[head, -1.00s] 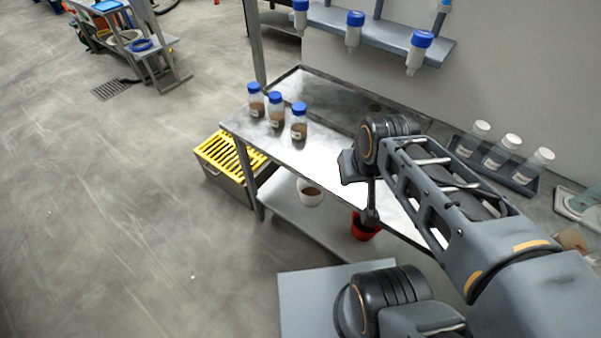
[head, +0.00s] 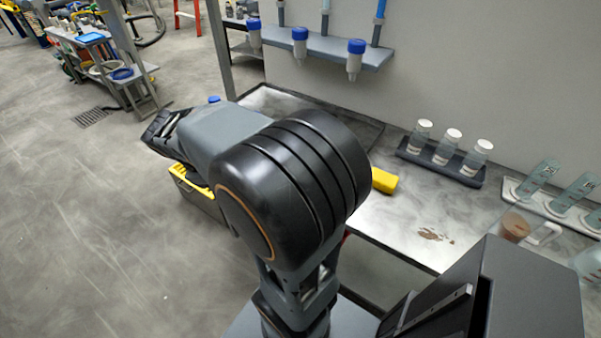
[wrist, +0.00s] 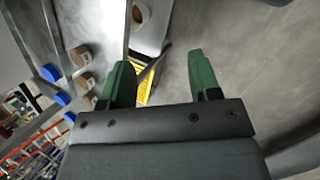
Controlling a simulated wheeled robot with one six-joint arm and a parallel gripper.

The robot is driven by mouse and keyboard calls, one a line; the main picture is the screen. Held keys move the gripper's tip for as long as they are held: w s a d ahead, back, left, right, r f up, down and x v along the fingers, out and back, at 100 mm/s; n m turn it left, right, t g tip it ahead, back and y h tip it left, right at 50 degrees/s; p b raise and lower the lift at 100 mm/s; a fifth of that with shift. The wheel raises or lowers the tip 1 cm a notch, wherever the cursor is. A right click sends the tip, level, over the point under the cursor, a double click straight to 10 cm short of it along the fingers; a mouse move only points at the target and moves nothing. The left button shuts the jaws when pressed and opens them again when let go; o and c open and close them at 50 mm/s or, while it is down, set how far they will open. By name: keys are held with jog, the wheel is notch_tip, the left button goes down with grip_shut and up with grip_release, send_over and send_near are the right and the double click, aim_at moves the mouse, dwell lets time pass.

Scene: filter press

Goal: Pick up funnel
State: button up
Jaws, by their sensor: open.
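I cannot make out the funnel for certain in any view. In the head view a thin red sliver (head: 346,236) shows at the edge of my arm, too small to name. My gripper (wrist: 160,68) is open and empty in the wrist view, with green fingers apart. Between and beyond its fingers are the yellow slats of a crate (wrist: 146,88) and the grey floor. In the head view my large arm joint covers the left part of the bench and most of the lower shelf.
The bench (head: 400,215) holds a yellow block (head: 384,180), a brown spill (head: 432,235) and a rack of white-capped bottles (head: 440,160). Open floor lies left.

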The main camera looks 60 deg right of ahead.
jog(key=w+d+f+n+g+h+b, duration=0.15)
jog(key=d+g, duration=0.25)
jog(key=d, duration=0.4)
jog(key=w+d+f+n+g+h+b, duration=0.1)
jog(key=d+f+n+g+h, duration=0.2)
jog(key=d, duration=0.5)
jog(key=shift+g, duration=0.4)
jog(key=shift+w+d+r+x, duration=0.1)
jog(key=shift+d+x, duration=0.05)
jog(key=shift+x, duration=2.25)
jog(key=shift+w+d+r+x, duration=0.1)
jog(key=shift+d+x, duration=0.05)
jog(key=shift+x, duration=2.25)
jog(key=shift+w+d+r+x, duration=0.1)
jog(key=shift+d+x, duration=0.05)
jog(key=shift+x, duration=2.25)
jog(key=shift+c, duration=0.5)
grip_shut()
